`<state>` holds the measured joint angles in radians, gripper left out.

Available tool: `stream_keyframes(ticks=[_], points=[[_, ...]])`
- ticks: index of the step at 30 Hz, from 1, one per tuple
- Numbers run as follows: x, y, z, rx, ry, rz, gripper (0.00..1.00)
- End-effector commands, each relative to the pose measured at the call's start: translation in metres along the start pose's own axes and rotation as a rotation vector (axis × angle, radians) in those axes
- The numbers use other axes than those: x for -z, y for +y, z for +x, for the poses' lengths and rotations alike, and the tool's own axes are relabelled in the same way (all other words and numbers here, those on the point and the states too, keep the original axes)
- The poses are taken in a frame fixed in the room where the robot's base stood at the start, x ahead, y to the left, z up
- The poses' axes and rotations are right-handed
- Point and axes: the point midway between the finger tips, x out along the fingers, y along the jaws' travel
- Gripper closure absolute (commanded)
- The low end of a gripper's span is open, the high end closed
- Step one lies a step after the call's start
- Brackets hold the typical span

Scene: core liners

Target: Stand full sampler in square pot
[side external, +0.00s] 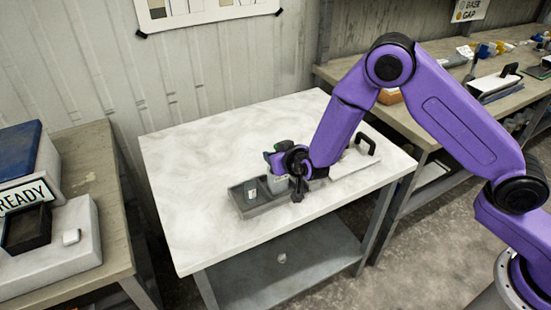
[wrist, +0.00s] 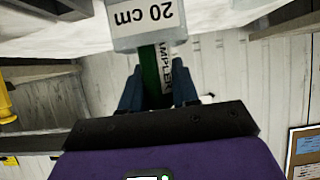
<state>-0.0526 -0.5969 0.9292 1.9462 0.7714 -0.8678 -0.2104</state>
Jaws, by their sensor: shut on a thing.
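My gripper (side external: 291,162) is over the middle of the white table. In the wrist view, which is upside down, my gripper (wrist: 156,90) is shut on the green sampler (wrist: 149,68), whose white label partly reads "AMPLER". The grey square pot (wrist: 145,36) is marked "20 cm". The sampler's lower end meets the pot's rim or passes behind it; I cannot tell how deep it sits. In the side view the pot (side external: 278,185) appears just below my gripper, partly hidden by it. The sampler's dark green top (side external: 284,145) shows above the gripper.
A dark grey tray (side external: 258,211) with a small labelled container (side external: 250,188) lies at the pot's left. A pale slab with a black handle (side external: 366,144) is on the right of the table. The left and back of the table are clear. Side benches flank it.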

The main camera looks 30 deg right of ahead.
Motion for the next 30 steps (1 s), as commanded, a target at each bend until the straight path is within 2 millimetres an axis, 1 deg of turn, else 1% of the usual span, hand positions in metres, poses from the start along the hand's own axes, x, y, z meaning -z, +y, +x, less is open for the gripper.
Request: stream_keyframes(ticks=[1, 4, 17, 18, 20, 21, 30], points=[[-0.0057, 0.0000, 0.0027, 0.000, -0.001, -0.002, 1.00], [-0.0098, -0.0005, 0.0051, 0.001, 0.001, -0.002, 1.00], [-0.0134, -0.0005, 0.0073, 0.001, 0.001, -0.001, 1.00], [-0.0140, -0.0004, 0.0076, 0.001, 0.001, 0.000, 0.67], [-0.0139, -0.0004, 0.0074, 0.001, 0.000, 0.000, 0.48], [-0.0140, -0.0003, 0.0074, 0.001, 0.000, -0.001, 0.45], [-0.0122, -0.0002, 0.0059, 0.001, -0.001, -0.001, 0.45]])
